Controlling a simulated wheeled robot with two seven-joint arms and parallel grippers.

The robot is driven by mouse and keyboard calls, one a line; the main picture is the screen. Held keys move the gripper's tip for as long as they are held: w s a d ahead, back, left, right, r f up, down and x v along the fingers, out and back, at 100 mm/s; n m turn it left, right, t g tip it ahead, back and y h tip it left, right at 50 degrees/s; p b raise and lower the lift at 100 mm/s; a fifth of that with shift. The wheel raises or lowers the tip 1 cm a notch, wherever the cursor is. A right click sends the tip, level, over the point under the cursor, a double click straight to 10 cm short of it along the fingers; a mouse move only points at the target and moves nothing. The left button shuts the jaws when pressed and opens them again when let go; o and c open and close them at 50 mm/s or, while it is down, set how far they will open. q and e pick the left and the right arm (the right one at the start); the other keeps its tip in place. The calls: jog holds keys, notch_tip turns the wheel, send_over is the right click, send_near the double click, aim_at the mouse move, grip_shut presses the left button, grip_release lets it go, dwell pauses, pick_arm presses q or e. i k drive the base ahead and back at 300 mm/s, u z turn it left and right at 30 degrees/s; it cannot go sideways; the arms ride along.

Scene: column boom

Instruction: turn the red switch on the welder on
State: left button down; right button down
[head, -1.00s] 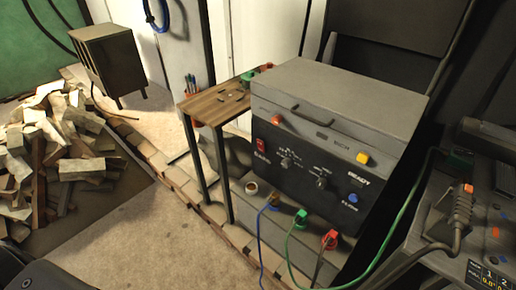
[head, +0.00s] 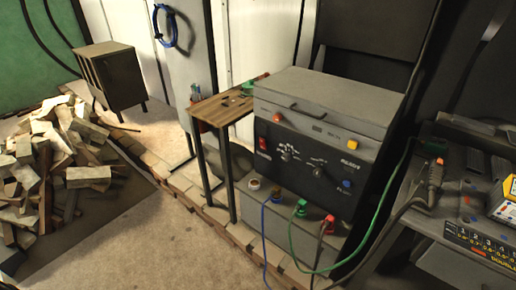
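The welder (head: 318,145) is a grey box with a dark front panel, standing right of the centre in the head view. Its red switch (head: 263,143) is a small rocker at the left end of the panel; I cannot tell which way it is set. An orange button (head: 276,117), a yellow button (head: 352,145), a blue button (head: 346,183) and several knobs (head: 287,153) share the panel. Neither of my grippers is in view.
A small wooden-topped table (head: 222,108) stands against the welder's left. Blue, green and dark cables run from sockets on the lower box (head: 290,235). A wood pile (head: 60,150) lies at left. Another machine (head: 470,215) stands at right. The floor (head: 140,240) front left is clear.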

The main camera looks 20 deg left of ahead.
aim_at(262, 141)
jog(key=u, duration=0.8)
jog(key=i, duration=0.6)
jog(key=z, duration=1.55)
